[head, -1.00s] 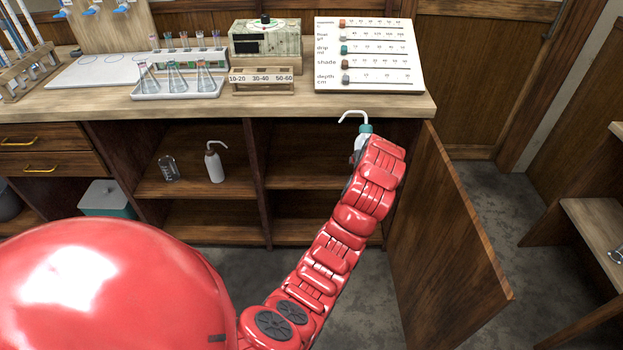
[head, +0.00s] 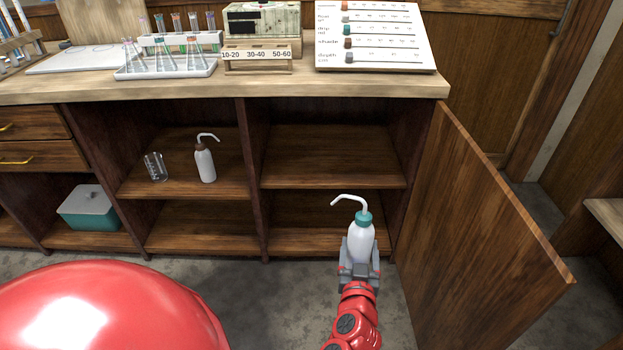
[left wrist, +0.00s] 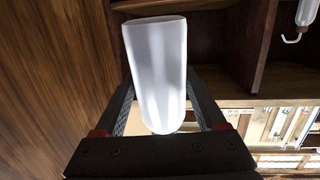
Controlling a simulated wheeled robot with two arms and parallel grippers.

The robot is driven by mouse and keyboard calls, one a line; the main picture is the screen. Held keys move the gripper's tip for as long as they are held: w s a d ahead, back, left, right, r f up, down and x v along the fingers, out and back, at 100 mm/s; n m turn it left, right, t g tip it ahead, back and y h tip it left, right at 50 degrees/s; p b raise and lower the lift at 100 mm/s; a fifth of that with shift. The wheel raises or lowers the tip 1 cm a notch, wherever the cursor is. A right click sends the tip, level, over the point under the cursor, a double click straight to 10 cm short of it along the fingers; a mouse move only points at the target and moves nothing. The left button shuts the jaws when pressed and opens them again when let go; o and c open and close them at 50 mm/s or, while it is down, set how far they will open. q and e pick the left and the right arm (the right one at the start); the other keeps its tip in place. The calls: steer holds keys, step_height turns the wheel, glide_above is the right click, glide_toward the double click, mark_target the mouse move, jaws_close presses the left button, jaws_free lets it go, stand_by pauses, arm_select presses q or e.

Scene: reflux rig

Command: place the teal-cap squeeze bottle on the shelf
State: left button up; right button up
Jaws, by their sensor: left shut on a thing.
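The teal-cap squeeze bottle (head: 361,238) is white with a bent white spout and stands roughly upright in the head view. My left gripper (head: 360,268) is shut on its lower body and holds it in front of the right-hand cabinet opening. The left wrist view shows the white bottle body (left wrist: 158,70) between the two dark fingers (left wrist: 163,118). The shelf (head: 330,158) in the right-hand compartment is bare and lies behind and above the bottle. My right gripper is not in view.
An open cabinet door (head: 475,220) stands to the right of the bottle. On the left compartment's shelf are a brown-cap squeeze bottle (head: 205,165) and a glass beaker (head: 155,167). A countertop (head: 230,86) with glassware overhangs the compartments. A teal box (head: 88,206) sits at lower left.

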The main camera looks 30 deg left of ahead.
mark_target(348, 261)
arm_select(q)
steer(key=shift+m+t, duration=0.4)
steer(key=shift+t, duration=0.4)
steer(key=shift+s+d+f+b, duration=0.1)
steer(key=shift+s+f+b, duration=0.5)
steer(key=shift+s, duration=0.4)
steer(key=shift+s+a+f+b, duration=0.1)
steer(key=shift+s+f+b, duration=0.35)
steer(key=shift+s+b, duration=0.45)
steer(key=shift+s+d+f+b, duration=0.1)
steer(key=shift+s+f+b, duration=0.4)
steer(key=shift+s, duration=0.65)
steer(key=shift+s, duration=0.1)
